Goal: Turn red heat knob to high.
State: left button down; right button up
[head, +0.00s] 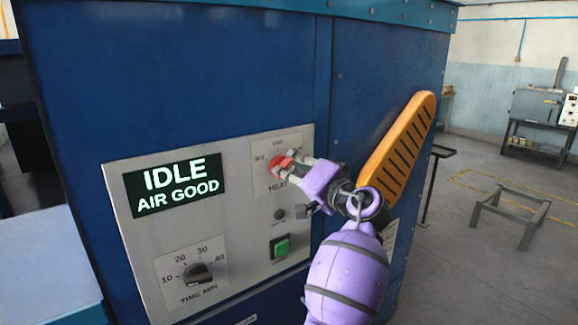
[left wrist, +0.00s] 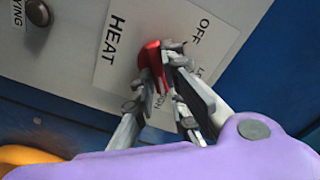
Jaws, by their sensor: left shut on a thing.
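The red heat knob (head: 279,162) sits on the white HEAT label of the grey control panel (head: 236,160). My left gripper (head: 289,167), with a purple wrist, reaches in from the right and is shut on the knob. In the left wrist view the red knob (left wrist: 152,66) shows between the grey fingers (left wrist: 158,82). The word OFF is readable there; another mark is partly covered by a finger. Which mark the knob points to cannot be told. My right gripper is not in view.
The display (head: 176,186) reads IDLE, AIR GOOD. Below the HEAT label are a small dark button (head: 280,214) and a green switch (head: 281,247). A black timer knob (head: 197,274) is lower left. An orange slotted piece (head: 398,148) stands out right of the panel, close to my wrist.

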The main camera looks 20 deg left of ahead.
pick_arm(q)
jog(key=shift+m, duration=0.7)
jog(key=c, duration=1.8)
grip_release()
jog(key=shift+o, duration=0.2)
jog(key=v, duration=1.2)
